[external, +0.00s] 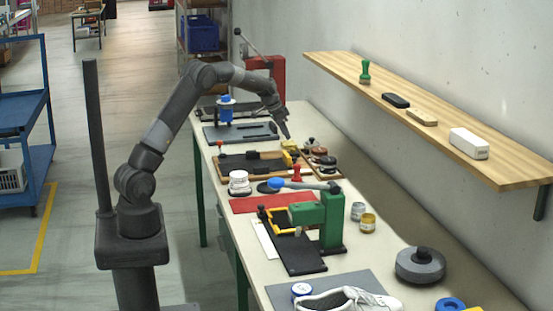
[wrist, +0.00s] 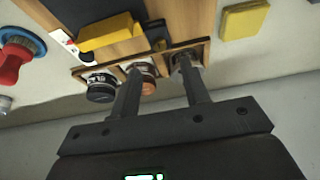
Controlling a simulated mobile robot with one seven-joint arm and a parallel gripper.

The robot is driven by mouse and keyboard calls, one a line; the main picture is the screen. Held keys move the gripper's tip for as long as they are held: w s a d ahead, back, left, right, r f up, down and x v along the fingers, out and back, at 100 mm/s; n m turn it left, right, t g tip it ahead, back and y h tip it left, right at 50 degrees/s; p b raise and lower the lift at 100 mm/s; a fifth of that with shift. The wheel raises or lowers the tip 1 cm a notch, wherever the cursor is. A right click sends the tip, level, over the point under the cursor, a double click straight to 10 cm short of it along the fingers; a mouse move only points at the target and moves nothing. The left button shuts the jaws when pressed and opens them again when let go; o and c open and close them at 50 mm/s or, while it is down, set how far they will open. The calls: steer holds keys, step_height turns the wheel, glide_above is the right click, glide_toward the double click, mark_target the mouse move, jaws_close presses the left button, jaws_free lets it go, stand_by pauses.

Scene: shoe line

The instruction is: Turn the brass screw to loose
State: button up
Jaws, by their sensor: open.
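My gripper (wrist: 158,68) is open and empty, its two dark fingers spread. In the external view my gripper (external: 286,134) hangs above the far part of the bench, over the wooden tray area. I cannot make out a brass screw for certain in either view. Below the fingers in the wrist view is a wooden rack (wrist: 113,69) with round pots, one dark-lidded (wrist: 101,92) and one brown-lidded (wrist: 148,88). The third compartment is partly hidden behind the right finger. Whether the fingers touch anything is unclear.
A yellow block (wrist: 106,34) lies on the wooden board, and a yellow pad (wrist: 243,20) lies right of it. A red-handled tool (wrist: 13,64) stands at left. The green press (external: 331,222) stands nearer on the bench. A wooden shelf (external: 440,125) overhangs at right.

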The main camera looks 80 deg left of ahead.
mark_target(293, 151)
steer(key=x, duration=0.7)
steer(key=shift+w, duration=0.1)
steer(key=shift+c, duration=0.4)
jaws_close()
